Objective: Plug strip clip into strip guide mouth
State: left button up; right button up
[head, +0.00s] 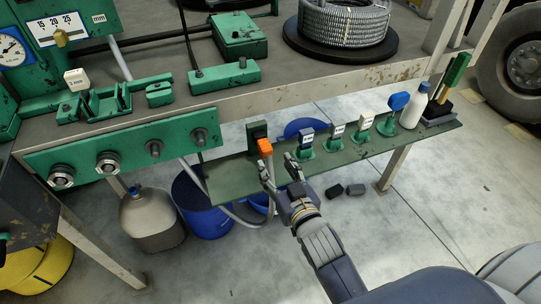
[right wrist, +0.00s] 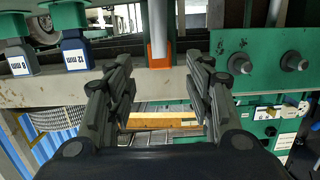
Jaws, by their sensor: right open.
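An orange clip (head: 265,147) sits at a dark green block (head: 257,131) on the green shelf below the bench front. A grey strip hangs below it. In the right wrist view the orange clip (right wrist: 160,53) is at the top centre, beyond the fingers. My right gripper (head: 281,174) is open and empty, just in front of and below the clip, apart from it. Its spread fingers also frame the right wrist view (right wrist: 159,95). A green slotted fixture (head: 101,104) stands on the bench at left; I cannot tell if it is the strip guide. My left gripper is out of view.
Labelled blue and white-topped holders (head: 305,143) stand along the shelf right of the clip, with a white bottle (head: 414,107). A green panel (head: 130,145) with knobs is left. A blue bin (head: 203,210) is below.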

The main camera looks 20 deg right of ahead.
aim_at(268, 155)
jog(key=w, duration=0.3)
jog(key=w+f, duration=0.1)
jog(key=w, duration=0.2)
jog(key=w+p, duration=0.1)
jog(key=w, duration=0.2)
jog(key=shift+a+f, duration=0.15)
jog(key=shift+f, duration=0.05)
grip_shut()
